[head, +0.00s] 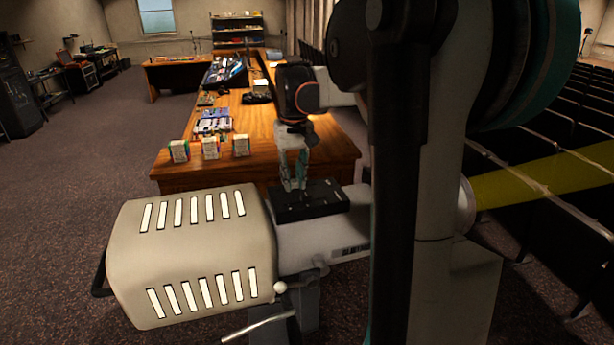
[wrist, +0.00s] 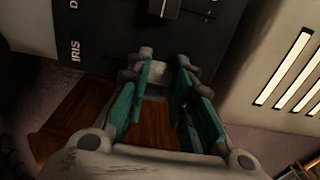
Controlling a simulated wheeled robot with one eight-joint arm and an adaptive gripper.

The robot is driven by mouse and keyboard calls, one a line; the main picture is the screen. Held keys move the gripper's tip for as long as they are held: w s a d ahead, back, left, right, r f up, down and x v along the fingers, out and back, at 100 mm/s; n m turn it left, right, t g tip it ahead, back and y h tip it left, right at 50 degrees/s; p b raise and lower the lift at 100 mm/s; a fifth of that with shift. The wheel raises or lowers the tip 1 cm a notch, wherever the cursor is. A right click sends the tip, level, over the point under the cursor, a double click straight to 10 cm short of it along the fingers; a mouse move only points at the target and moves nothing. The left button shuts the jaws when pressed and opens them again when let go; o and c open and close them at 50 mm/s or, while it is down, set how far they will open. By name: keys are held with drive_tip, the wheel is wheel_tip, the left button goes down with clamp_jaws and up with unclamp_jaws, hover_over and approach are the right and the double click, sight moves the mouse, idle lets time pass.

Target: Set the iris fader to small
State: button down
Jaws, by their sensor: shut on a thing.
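The black control panel (head: 325,197) sits on top of the pale lamp housing, and it fills the upper part of the wrist view (wrist: 110,40). The "IRIS" label (wrist: 76,51) is at the panel's left side in the wrist view. My gripper (head: 293,187) points down onto the panel. In the wrist view its teal fingers (wrist: 164,66) are closed on the grey iris fader knob (wrist: 156,71), which is partly hidden. The iris slot and its end marks are hidden, so I cannot tell the knob's setting.
Another dark fader knob (wrist: 165,8) stands beside the iris row, near the top of the wrist view. The vented lamp housing (head: 180,205) lies left of the panel. A wooden desk (head: 270,125) with small boxes (head: 210,148) stands behind. Rows of seats (head: 570,190) are at right.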

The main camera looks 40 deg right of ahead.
drive_tip(key=shift+w+a, duration=0.4)
drive_tip(key=shift+a, duration=0.45)
drive_tip(key=c, duration=1.4)
unclamp_jaws()
drive_tip(key=shift+r, duration=0.15)
wheel_tip(320, 180, up, 12)
drive_tip(key=shift+d, duration=0.2)
drive_tip(key=shift+a+f, duration=0.1)
drive_tip(key=shift+f, duration=0.1)
